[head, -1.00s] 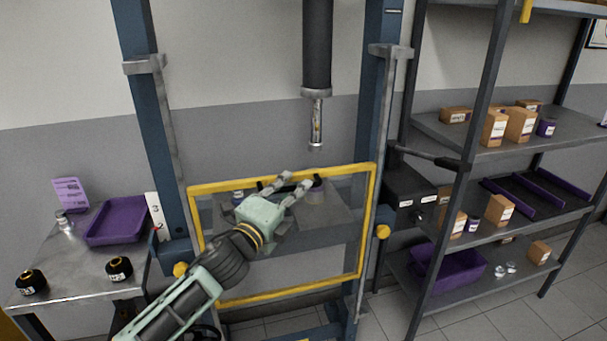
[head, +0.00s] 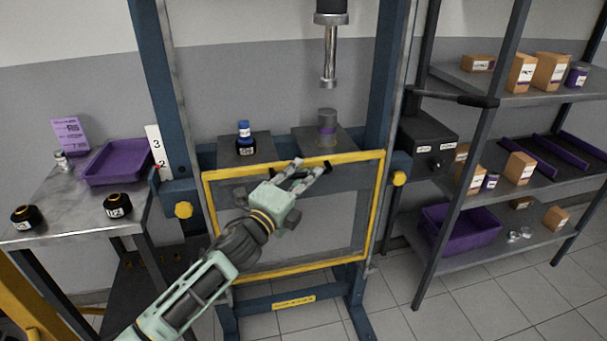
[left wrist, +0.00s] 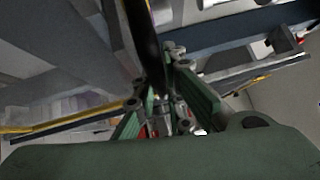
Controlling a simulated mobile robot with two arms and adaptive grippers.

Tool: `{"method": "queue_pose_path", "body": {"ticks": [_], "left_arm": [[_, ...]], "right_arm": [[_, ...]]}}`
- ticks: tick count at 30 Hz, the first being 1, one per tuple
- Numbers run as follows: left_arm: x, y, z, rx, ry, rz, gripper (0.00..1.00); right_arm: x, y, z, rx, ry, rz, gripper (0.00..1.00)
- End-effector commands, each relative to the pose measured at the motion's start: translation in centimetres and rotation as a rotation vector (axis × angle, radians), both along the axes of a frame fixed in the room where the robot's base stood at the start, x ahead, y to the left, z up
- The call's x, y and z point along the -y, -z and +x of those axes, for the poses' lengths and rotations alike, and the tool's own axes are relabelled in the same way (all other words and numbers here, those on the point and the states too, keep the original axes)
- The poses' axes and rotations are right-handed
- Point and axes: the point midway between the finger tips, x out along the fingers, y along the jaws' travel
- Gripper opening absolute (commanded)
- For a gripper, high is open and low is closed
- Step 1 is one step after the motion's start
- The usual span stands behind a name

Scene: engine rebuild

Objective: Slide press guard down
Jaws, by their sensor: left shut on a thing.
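The press guard (head: 375,205) is a clear panel in a yellow frame, across the front of the blue press (head: 157,110). Its top rail is just below the press bed, whose blocks show above it. My left gripper (head: 311,168) is at the top rail, right of its middle, shut on the guard's dark handle (head: 287,176). The fingers partly hide the handle. In the left wrist view a dark bar (left wrist: 148,40) runs between the fingers. My right gripper is not in view.
A bench with a purple tray (head: 115,162) is at left. A shelf (head: 530,96) with boxes is at right.

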Motion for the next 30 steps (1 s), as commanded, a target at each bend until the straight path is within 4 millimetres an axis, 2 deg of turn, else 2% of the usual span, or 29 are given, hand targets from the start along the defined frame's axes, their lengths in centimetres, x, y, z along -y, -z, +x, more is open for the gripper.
{"method": "queue_pose_path", "body": {"ticks": [3,4,11,19,23,26,30], "left_arm": [[-0.1,0.2,0.0,-0.002,-0.003,0.005,0.0],[-0.1,0.2,0.0,-0.002,-0.003,0.005,0.11],[-0.1,0.1,0.0,-0.002,-0.002,0.003,0.29],[-0.1,0.0,0.0,0.0,-0.001,0.001,0.29],[-0.4,0.2,-0.7,-0.002,-0.001,0.001,0.29],[-1.1,0.5,-2.1,-0.002,-0.001,0.002,0.29],[-2.5,0.9,-4.8,-0.003,-0.001,0.003,0.29]], "right_arm": [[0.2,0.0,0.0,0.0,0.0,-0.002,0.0],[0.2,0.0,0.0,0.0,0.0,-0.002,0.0],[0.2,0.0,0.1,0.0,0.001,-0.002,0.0],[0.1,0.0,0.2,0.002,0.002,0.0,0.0],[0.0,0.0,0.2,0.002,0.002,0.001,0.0],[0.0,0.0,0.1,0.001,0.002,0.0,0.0],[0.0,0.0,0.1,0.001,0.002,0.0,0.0]]}}
